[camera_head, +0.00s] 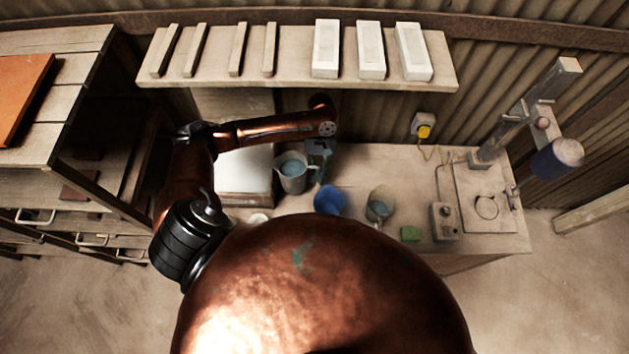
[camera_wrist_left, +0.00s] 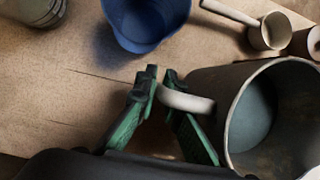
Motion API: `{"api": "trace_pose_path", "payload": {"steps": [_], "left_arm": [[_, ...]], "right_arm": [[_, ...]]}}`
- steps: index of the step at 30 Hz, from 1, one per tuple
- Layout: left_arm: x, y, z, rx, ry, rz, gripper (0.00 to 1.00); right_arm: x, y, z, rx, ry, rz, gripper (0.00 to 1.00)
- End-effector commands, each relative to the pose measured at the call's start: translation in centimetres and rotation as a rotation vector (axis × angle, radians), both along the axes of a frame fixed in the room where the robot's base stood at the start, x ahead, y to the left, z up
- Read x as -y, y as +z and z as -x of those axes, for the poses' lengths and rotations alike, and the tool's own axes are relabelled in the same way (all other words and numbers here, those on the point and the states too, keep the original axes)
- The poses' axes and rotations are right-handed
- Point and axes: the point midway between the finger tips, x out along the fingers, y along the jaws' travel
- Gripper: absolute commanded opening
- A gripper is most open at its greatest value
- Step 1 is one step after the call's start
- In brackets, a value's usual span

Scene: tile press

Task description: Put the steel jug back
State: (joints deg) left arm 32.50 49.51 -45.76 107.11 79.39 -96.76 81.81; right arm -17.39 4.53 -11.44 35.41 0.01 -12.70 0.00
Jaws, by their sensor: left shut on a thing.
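The grey metal jug (camera_head: 292,174), with a bluish inside, stands or hangs at the left part of the bench, beside a pale block. In the left wrist view the jug (camera_wrist_left: 228,88) fills the right side, its mouth facing the camera. My left gripper (camera_head: 318,168) is at the right side of the jug. In the left wrist view my left gripper (camera_wrist_left: 160,82) has its green-padded fingers shut on the jug's handle (camera_wrist_left: 188,99). I cannot tell whether the jug's base touches the bench. My right gripper is not in view.
A blue tub (camera_head: 330,201) stands close right of the jug. A second grey vessel (camera_head: 380,205), a green block (camera_head: 411,233), a control box (camera_head: 446,221) and a press (camera_head: 484,190) are further right. A ladle (camera_wrist_left: 262,30) lies near the jug. A shelf (camera_head: 290,72) overhangs the back.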

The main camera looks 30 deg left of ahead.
Motion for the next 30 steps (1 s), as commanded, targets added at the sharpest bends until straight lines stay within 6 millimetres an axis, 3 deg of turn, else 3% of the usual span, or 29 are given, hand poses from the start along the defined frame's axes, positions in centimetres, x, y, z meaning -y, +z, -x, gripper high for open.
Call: {"api": "trace_pose_path", "payload": {"steps": [16, 28, 29, 30], "left_arm": [[-0.2, -4.9, -0.1, 0.002, 0.004, -0.002, 0.00], [-0.1, -5.3, 0.0, 0.001, 0.002, 0.000, 0.00], [-0.1, -5.4, 0.0, 0.000, 0.001, 0.000, 0.09], [-0.1, -5.4, 0.0, 0.000, 0.001, 0.000, 0.12]], "right_arm": [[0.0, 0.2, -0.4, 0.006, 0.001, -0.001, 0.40], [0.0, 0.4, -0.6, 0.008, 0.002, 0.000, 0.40], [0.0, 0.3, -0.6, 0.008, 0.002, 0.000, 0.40], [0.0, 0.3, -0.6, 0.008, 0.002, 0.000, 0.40]]}}
